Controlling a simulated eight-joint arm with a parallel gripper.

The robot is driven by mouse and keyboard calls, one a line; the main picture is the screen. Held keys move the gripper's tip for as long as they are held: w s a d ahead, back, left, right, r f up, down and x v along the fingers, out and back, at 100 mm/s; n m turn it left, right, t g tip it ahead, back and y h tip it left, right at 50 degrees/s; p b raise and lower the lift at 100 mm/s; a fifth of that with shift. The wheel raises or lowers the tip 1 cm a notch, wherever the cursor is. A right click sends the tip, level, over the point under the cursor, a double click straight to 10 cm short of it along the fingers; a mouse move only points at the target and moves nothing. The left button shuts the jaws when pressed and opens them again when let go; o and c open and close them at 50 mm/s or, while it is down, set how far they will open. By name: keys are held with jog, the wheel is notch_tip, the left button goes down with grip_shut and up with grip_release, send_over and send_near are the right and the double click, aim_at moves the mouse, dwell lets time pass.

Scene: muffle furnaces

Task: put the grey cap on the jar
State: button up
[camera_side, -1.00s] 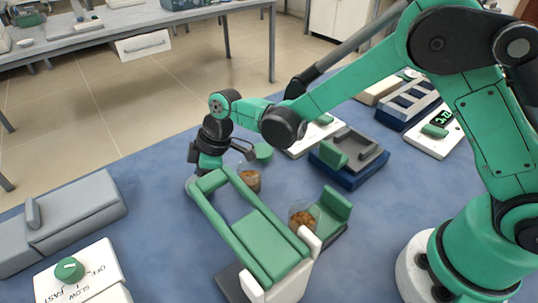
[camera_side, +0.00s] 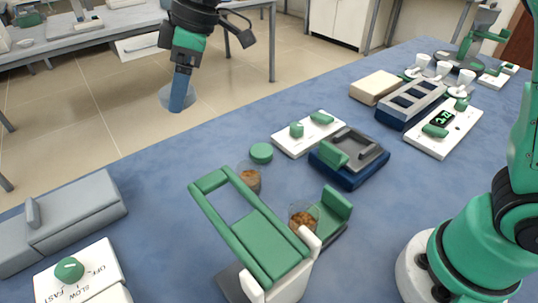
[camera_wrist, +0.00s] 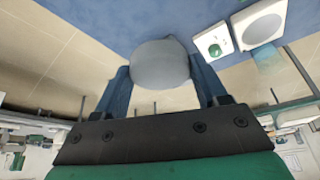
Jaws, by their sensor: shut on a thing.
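My gripper (camera_side: 177,100) is high above the left part of the blue table in the side view, fingers pointing down. It is shut on the grey cap (camera_side: 166,96), a round disc. In the wrist view the grey cap (camera_wrist: 160,65) sits between the two blue fingers. Two clear jars with brown contents stand on the table well below: one (camera_side: 250,179) behind the green-and-white device, partly hidden by its frame, and one (camera_side: 303,212) beside it. I cannot tell which jar is meant. A green cap (camera_side: 261,152) lies flat on the table by the rear jar.
The green-and-white device (camera_side: 255,235) has a raised frame close to both jars. A blue-and-grey device (camera_side: 348,158) and a white panel (camera_side: 305,135) stand behind to the right. A grey box (camera_side: 75,215) is at left. The table between is clear.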

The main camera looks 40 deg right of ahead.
jog(key=s+d, duration=0.4)
jog(key=s, duration=0.6)
send_over(310, 202)
jog(key=s+a, duration=0.1)
jog(key=a, duration=0.1)
notch_tip(310, 202, down, 5)
jog(key=shift+s+d+f, duration=0.1)
jog(key=shift+d+f, duration=0.05)
jog(key=shift+f, duration=1.25)
jog(key=shift+d+f, duration=0.1)
jog(key=shift+f, duration=1.3)
jog(key=shift+f, duration=0.2)
jog(key=shift+f, duration=0.75)
jog(key=o, duration=1.3)
jog(key=shift+c, duration=0.2)
jog(key=shift+r, duration=0.1)
